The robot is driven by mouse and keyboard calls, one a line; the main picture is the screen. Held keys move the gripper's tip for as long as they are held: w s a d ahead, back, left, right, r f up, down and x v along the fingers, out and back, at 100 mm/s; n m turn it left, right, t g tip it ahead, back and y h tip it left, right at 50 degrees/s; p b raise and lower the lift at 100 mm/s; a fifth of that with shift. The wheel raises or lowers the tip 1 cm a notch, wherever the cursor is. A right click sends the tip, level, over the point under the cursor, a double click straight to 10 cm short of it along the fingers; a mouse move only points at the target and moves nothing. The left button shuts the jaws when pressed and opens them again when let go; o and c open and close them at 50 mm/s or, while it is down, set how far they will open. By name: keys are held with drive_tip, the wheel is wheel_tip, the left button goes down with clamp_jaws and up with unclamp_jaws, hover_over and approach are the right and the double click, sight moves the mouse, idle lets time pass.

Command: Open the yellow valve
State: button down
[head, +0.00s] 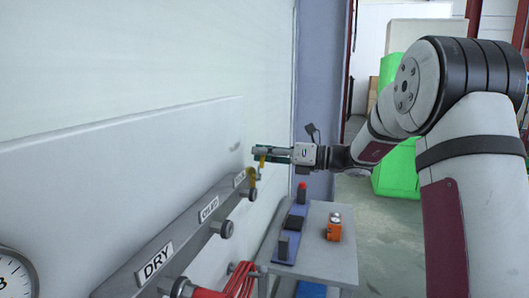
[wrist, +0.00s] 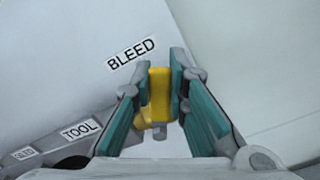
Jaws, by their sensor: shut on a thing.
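The yellow valve (wrist: 159,95) is a yellow handle beside the BLEED label (wrist: 132,53) in the wrist view. In the head view the valve (head: 252,174) shows small at the far end of the grey manifold bar. My gripper (wrist: 160,78) has its two teal-padded fingers on either side of the yellow handle, shut on it. In the head view my gripper (head: 262,155) reaches in from the right to the bar's far end and partly hides the handle. The exact angle of the handle is hard to tell.
The grey manifold (head: 190,232) carries DRY and OILED labels and several grey knobs along the white panel. A gauge (head: 14,276) is at lower left. Red hoses (head: 240,280) hang below. A grey cart (head: 320,250) holds an orange object (head: 334,228) and a blue tray.

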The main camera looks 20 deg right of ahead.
drive_tip(key=w+d+f+m+p, duration=0.1)
drive_tip(key=f+m, duration=0.4)
drive_tip(key=m, duration=0.7)
drive_tip(key=shift+w+d+f, duration=0.4)
drive_tip(key=shift+w+d, duration=0.1)
drive_tip(key=shift+w, duration=0.5)
drive_tip(key=shift+f+m, duration=0.1)
drive_tip(key=shift+m, duration=0.2)
drive_tip(key=c, duration=1.5)
unclamp_jaws()
drive_tip(key=shift+c, duration=0.2)
drive_tip(key=v, duration=1.2)
